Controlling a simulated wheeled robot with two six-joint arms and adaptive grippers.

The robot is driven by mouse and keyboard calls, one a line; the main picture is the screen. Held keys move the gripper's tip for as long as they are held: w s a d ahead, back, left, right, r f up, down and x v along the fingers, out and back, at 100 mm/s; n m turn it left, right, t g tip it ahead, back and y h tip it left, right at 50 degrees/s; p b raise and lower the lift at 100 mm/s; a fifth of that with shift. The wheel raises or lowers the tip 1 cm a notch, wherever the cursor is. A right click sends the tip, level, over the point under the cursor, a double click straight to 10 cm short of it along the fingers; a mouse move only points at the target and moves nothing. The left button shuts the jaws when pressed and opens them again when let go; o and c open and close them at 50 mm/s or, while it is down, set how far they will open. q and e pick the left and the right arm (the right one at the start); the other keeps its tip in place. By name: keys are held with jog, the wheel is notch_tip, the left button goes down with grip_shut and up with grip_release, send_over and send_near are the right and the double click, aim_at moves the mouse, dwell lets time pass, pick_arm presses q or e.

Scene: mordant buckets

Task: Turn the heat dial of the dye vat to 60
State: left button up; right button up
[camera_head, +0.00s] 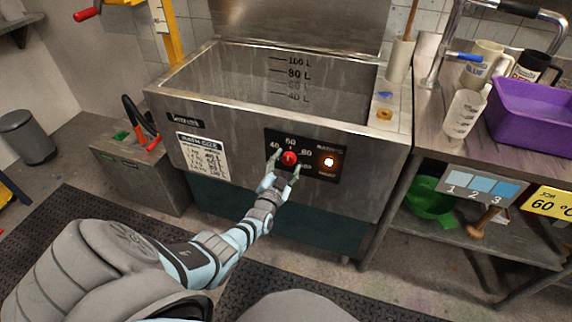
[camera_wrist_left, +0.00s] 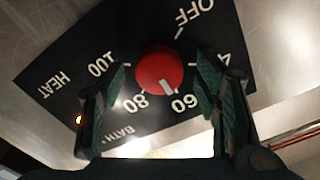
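The dye vat (camera_head: 262,99) is a steel tank with a black control panel (camera_head: 330,148) on its front. The red heat dial (camera_head: 289,158) sits on this panel; in the left wrist view the dial (camera_wrist_left: 160,68) shows a white pointer mark directed near the 60 label (camera_wrist_left: 185,103). The 80, 100 and OFF labels also show. My left gripper (camera_head: 284,170) is open at the panel. In the wrist view its fingers (camera_wrist_left: 163,90) stand either side of the dial, with gaps between them and the dial. The 40 label is partly hidden by a finger. My right gripper is out of view.
A yellow card (camera_head: 548,200) reads 60 °C. The right bench holds a purple basin (camera_head: 535,112), mugs and a measuring jug (camera_head: 464,115). A grey box (camera_head: 145,177) stands left of the vat.

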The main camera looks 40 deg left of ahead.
pick_arm(q)
jog(key=v, duration=1.2)
jog(key=s+d+f+n+g+h, duration=0.1)
jog(key=s+d+f+g+h, duration=0.25)
jog(key=f, duration=0.65)
jog(key=s+d+f+n+g+h, duration=0.1)
jog(key=s+d+f+g, duration=0.1)
jog(key=s+f+g, duration=0.5)
jog(key=s+d+f+g+p, duration=0.1)
jog(key=s+f, duration=0.3)
jog(key=s, duration=0.5)
jog(key=s+d+f+g+p, duration=0.1)
jog(key=s+d+f+g, duration=0.1)
jog(key=s+f, duration=0.3)
jog(key=s+d+f+g+p, duration=0.1)
jog(key=s+f, duration=0.3)
jog(key=s, duration=1)
jog(key=shift+d+f+g, duration=0.3)
jog(key=shift+d+g, duration=0.35)
jog(key=shift+d, duration=0.25)
